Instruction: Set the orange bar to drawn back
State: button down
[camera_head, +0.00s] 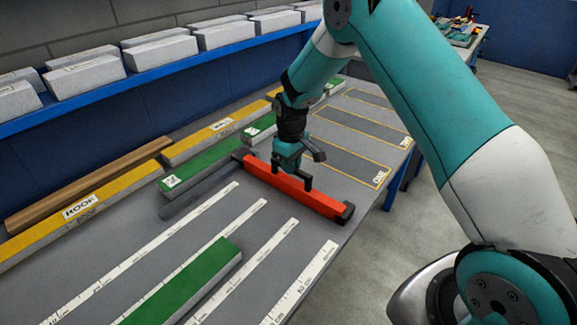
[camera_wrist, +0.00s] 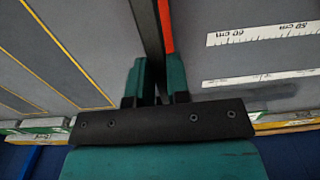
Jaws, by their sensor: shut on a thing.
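The orange bar (camera_head: 322,203) lies on the grey bench top, running from the middle toward the front edge, with a black cap at its near right end. My gripper (camera_head: 295,178) reaches down over the bar's middle, with its fingers at the bar. In the wrist view, my gripper's two teal fingers (camera_wrist: 158,85) are close together. A narrow orange strip of the bar (camera_wrist: 166,25) shows beyond them, beside a dark face. The fingers hide much of the grip.
A grey rail (camera_head: 195,192) meets the bar's far end at an angle. Green blocks (camera_head: 195,280) and white ruler strips (camera_head: 285,240) lie left and in front. Yellow-outlined bays (camera_head: 345,160) to the right look empty. A blue shelf (camera_head: 180,70) with white boxes runs behind.

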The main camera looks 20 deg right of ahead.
jog(key=shift+w+d, duration=0.2)
jog(key=shift+d, duration=0.05)
jog(key=c, duration=1.1)
grip_release()
jog(key=shift+d, duration=0.1)
jog(key=shift+r, duration=0.15)
notch_tip(320, 180, up, 17)
jog(key=shift+r+b, duration=0.1)
jog(key=shift+b, duration=0.9)
jog(key=s+a+r+y, duration=0.1)
jog(key=s+a, duration=0.3)
jog(key=s, duration=0.7)
jog(key=s+a+r+n+y, duration=0.1)
jog(key=s+a, duration=0.3)
jog(key=s, duration=0.7)
jog(key=s+a+r+y, duration=0.2)
jog(key=s+a, duration=0.3)
jog(key=s, duration=0.6)
jog(key=shift+s+r+n, duration=0.3)
jog(key=shift+r, duration=0.3)
